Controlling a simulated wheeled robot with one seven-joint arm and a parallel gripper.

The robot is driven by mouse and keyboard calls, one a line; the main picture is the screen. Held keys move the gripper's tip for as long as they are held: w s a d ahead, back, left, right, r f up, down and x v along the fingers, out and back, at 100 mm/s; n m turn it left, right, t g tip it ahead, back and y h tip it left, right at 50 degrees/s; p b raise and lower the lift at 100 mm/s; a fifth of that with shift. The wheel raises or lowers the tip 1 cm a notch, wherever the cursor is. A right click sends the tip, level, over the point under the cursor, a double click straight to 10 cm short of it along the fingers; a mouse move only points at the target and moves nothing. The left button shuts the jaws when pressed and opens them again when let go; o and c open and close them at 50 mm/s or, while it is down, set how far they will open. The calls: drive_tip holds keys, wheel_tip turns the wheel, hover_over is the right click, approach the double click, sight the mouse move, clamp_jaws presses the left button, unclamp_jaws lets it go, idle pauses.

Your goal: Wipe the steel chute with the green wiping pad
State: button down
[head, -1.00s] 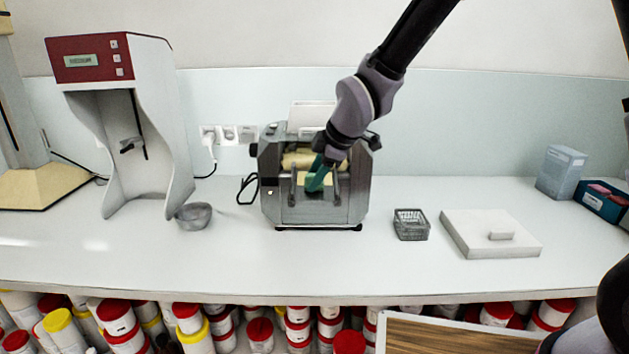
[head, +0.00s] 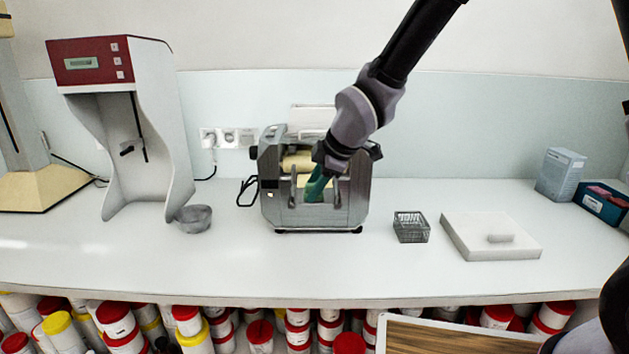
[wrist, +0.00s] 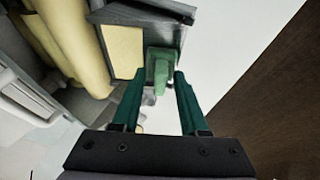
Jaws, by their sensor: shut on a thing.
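The steel mill (head: 270,190) stands on the counter, with cream-coloured rollers (head: 298,162) at its top. Its chute (head: 302,182) opens at the front, with a cream-coloured panel or layer between grey side walls. It also shows in the wrist view (wrist: 122,52). My gripper (head: 317,184) reaches down into the chute from the upper right. Its teal fingers (wrist: 158,84) are shut on the lighter green wiping pad (wrist: 161,66). The pad is at the chute's edge in the wrist view; whether it touches is unclear. In the head view the fingers largely hide it.
A grey bowl (head: 194,219) and a red-and-white machine (head: 92,61) stand to the left. A wire basket (head: 411,228) and a white slab (head: 490,236) lie to the right. Boxes (head: 561,174) stand at far right. The counter front (head: 250,270) is clear.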

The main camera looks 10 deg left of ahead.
wheel_tip(320, 180, up, 8)
drive_tip(key=s, duration=0.1)
drive_tip(key=shift+d+f, duration=0.15)
idle(0.6)
drive_tip(key=shift+s, duration=0.1)
idle(0.3)
